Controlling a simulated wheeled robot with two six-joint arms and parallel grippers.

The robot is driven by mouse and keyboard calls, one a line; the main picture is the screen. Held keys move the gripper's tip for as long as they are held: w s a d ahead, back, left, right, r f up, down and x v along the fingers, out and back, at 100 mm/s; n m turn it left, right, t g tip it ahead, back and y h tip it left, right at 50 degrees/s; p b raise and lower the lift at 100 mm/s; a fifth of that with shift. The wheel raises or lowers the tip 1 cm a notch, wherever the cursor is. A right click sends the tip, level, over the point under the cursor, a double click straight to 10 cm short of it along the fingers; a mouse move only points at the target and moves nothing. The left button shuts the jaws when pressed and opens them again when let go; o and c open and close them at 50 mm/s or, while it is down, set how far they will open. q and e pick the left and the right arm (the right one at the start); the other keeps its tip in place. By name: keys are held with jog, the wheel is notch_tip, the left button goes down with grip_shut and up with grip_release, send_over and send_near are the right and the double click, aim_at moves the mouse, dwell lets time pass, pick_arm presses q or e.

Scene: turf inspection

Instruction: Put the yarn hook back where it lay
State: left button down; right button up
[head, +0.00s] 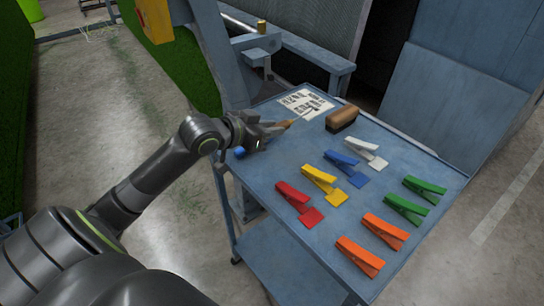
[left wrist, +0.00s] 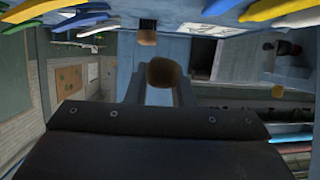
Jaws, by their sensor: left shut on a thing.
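My left gripper (head: 272,130) is over the far left part of the blue cart top (head: 400,165). It is shut on the yarn hook (head: 287,124), of which a tan wooden handle shows at the fingertips. In the left wrist view the round brown handle end (left wrist: 163,72) sits between the two fingers. The metal part of the hook cannot be made out. The tool is close to the cart top, but I cannot tell whether it touches. My right gripper is not in view.
A printed white sheet (head: 304,104) and a wooden brush (head: 342,118) lie just beyond the gripper. A blue round thing (head: 239,152) is at the left edge. Several coloured clips, including a red one (head: 293,197) and a white one (head: 362,147), cover the near and right parts.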

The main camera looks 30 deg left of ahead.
aim_at(270, 159)
pick_arm(q)
notch_tip(270, 159, down, 8)
jog(key=shift+r, duration=0.25)
jog(key=shift+f+b, duration=0.15)
jog(key=shift+b, duration=0.2)
jog(key=c, duration=1.3)
grip_release()
jog(key=shift+o, duration=0.2)
jog(key=shift+s+r, duration=0.1)
jog(key=shift+r, duration=0.15)
jog(key=p+v, duration=0.3)
jog(key=v, duration=0.8)
jog(key=shift+s, duration=0.4)
